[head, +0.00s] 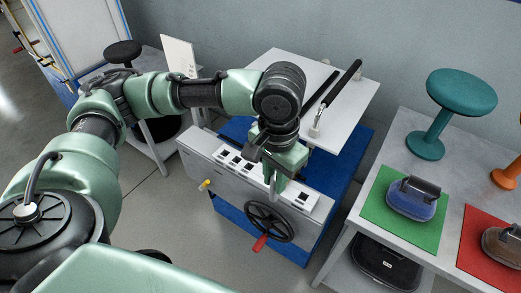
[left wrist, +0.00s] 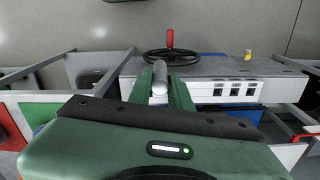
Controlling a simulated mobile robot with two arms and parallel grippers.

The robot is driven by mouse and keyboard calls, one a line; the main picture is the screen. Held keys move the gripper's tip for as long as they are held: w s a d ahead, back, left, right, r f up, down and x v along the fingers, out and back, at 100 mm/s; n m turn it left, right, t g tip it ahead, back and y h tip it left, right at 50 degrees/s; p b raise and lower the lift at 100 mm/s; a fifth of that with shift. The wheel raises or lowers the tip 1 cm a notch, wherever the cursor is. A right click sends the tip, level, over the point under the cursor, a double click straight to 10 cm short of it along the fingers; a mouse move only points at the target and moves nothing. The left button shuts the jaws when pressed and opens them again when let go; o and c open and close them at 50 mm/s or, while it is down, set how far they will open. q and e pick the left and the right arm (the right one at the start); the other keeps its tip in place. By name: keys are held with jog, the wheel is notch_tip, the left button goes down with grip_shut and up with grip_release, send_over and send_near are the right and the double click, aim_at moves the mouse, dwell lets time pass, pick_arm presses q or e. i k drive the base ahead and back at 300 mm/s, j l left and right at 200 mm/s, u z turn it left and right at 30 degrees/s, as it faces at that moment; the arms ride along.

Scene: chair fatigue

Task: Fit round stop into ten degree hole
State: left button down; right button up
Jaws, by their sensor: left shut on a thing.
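My left gripper (head: 272,188) is above the front edge of a grey machine (head: 213,158), fingers pointing down. In the left wrist view its two green fingers (left wrist: 160,76) are shut on a light grey rounded pin (left wrist: 160,88), which looks like the round stop. In the head view the fingers mostly hide this pin. A row of dark squares on white labels (head: 235,162) runs along the machine's front top edge; these also show in the left wrist view (left wrist: 235,90). I cannot make out which hole is the ten degree one. My right gripper is not in view.
A black handwheel (head: 270,222) with a red handle (head: 260,243) and a yellow knob (head: 205,184) project from the machine's front. A white board (head: 345,105) with black rods lies behind. A grey table (head: 405,150) with stools and coloured mats stands at right.

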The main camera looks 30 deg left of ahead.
aim_at(292, 193)
jog(key=i+l+u, duration=0.25)
jog(key=i+l, duration=0.25)
jog(key=i+u, duration=0.1)
jog(key=u, duration=0.85)
